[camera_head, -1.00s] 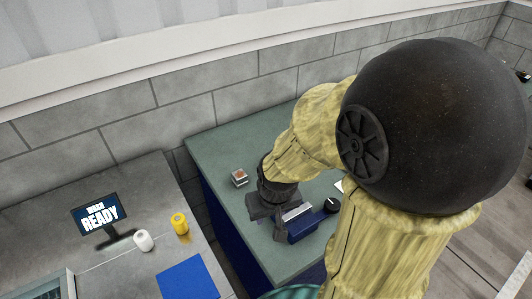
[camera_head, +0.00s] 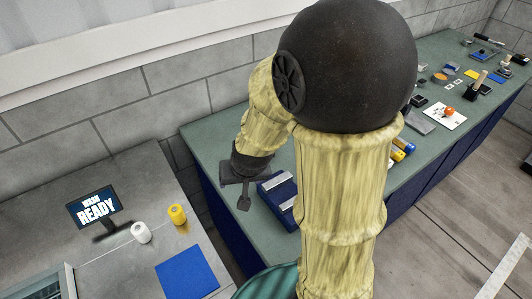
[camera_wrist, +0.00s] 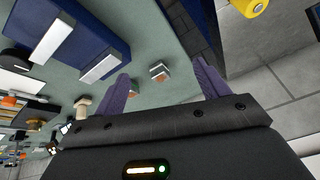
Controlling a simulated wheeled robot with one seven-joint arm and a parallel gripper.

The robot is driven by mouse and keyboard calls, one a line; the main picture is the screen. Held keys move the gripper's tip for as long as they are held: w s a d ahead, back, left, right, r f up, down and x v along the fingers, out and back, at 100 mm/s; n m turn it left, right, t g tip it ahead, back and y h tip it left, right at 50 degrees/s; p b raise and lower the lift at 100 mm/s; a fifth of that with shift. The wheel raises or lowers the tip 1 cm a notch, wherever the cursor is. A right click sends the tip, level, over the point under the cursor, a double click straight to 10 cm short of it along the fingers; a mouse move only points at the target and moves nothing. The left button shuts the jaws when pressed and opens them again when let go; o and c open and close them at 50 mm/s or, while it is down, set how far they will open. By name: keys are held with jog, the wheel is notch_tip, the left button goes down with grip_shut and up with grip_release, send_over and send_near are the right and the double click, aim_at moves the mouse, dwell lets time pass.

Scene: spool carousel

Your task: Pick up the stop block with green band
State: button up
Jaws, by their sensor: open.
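In the wrist view a small pale block with an orange-brown top (camera_wrist: 159,72) lies on the green-grey bench, in line with the gap between my fingers but apart from them. A second small orange-brown piece (camera_wrist: 135,86) lies beside the left finger, partly hidden. I cannot make out a green band on either, so I cannot tell which is the stop block. My gripper (camera_wrist: 161,68) is open and empty. In the head view my gripper (camera_head: 243,194) hangs pointing down over the bench's near left part, and no small block shows there.
A blue fixture with pale strips (camera_head: 277,191) stands right of my gripper; it also shows in the wrist view (camera_wrist: 68,28). A yellow spool (camera_head: 177,215), a white spool (camera_head: 141,232), a blue mat (camera_head: 187,278) and a screen (camera_head: 95,210) occupy the grey counter. More items line the far bench.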

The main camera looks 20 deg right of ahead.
jog(key=w+f+m+t+h+p, duration=0.1)
jog(key=w+f+m+h, duration=0.3)
jog(key=w+m+h, duration=0.5)
jog(key=t+h, duration=0.1)
jog(key=h, duration=0.1)
jog(key=shift+d+f+t+h+p, duration=0.15)
jog(key=shift+f+t+h+p, duration=0.2)
jog(key=shift+t+h+p, duration=0.05)
jog(key=p+x, duration=0.2)
jog(key=x, duration=0.9)
jog(key=shift+d+p, duration=0.15)
jog(key=shift+p, duration=0.25)
jog(key=shift+w+d+f, duration=0.2)
jog(key=shift+d+f, duration=0.05)
